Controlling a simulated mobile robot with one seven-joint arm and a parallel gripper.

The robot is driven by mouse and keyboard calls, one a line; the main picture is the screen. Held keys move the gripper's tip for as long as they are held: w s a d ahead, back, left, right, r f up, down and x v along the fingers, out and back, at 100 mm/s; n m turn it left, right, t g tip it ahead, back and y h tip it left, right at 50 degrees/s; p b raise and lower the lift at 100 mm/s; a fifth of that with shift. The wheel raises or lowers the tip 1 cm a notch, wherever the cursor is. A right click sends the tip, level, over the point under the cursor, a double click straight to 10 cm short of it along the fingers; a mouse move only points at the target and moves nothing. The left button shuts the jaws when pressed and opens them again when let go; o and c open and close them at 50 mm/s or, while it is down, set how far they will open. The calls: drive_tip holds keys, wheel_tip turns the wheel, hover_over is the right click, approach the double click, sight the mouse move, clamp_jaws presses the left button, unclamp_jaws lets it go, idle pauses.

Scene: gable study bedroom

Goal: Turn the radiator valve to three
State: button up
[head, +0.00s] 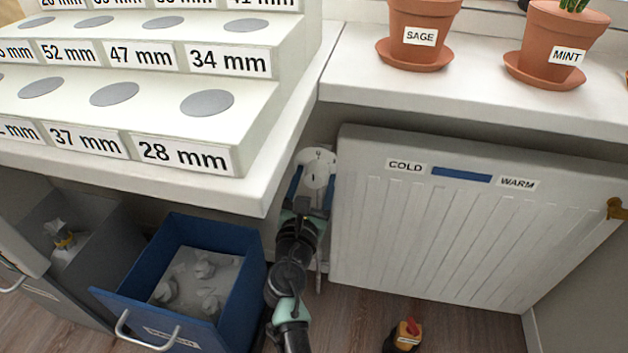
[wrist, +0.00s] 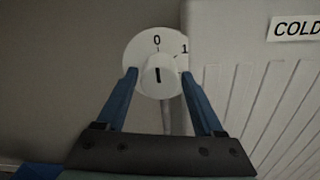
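The radiator valve shows in the wrist view as a round white dial plate (wrist: 134,49) with a raised white knob (wrist: 159,62) in its middle. The numbers 0 at the top and 1 at the upper right are readable; the lower dial is hidden. In the head view the valve dial (head: 318,160) sits just left of the radiator (head: 430,230). My gripper (wrist: 159,75) has its two blue fingers apart, one on each side of the knob, with small gaps seeming to show. It also shows in the head view (head: 314,185).
A white worktop edge (head: 262,200) overhangs on the left, above an open blue drawer (head: 255,270). A window sill (head: 480,120) with potted herbs runs above the radiator. A small dark and yellow object (head: 403,337) lies on the floor.

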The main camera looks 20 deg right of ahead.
clamp_jaws()
